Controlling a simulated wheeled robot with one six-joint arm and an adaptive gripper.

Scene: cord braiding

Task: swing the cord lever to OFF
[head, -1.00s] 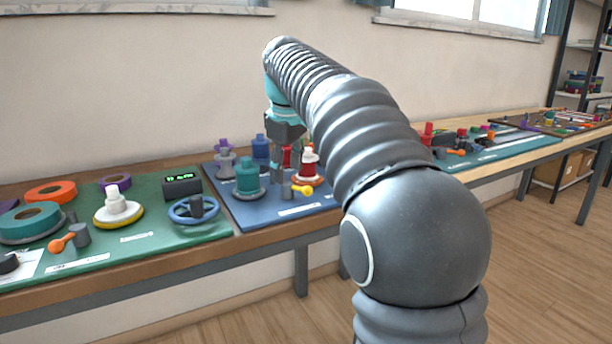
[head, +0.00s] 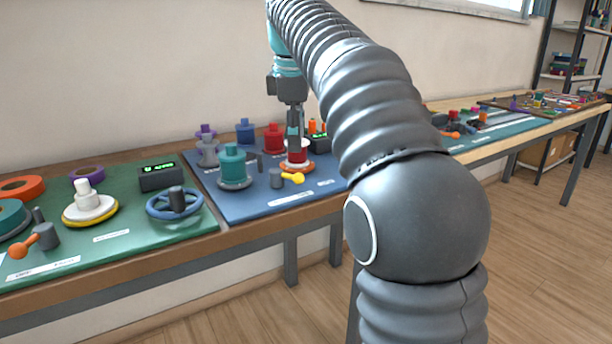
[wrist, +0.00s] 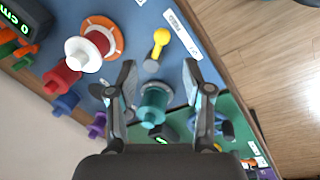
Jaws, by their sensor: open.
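A lever with a yellow knob (head: 297,178) and a grey pivot post lies on the blue board; in the wrist view its knob (wrist: 161,37) points away from my gripper, toward a white label (wrist: 183,34). My gripper (wrist: 159,72) is open and empty, its fingertips on either side of the grey post in that picture. I cannot tell its height above the board. In the head view my gripper (head: 294,128) hangs upright in front of a red spool with a white flange, partly hiding it. The label's text is too small to read.
A teal spool (head: 233,166) stands left of the lever and shows between my fingers (wrist: 153,103). The red-and-white spool (wrist: 92,47) stands on an orange ring. Several other spools and a display box stand behind. The green board (head: 110,238) holds an orange-knobbed lever (head: 38,240) and blue handwheel (head: 175,203).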

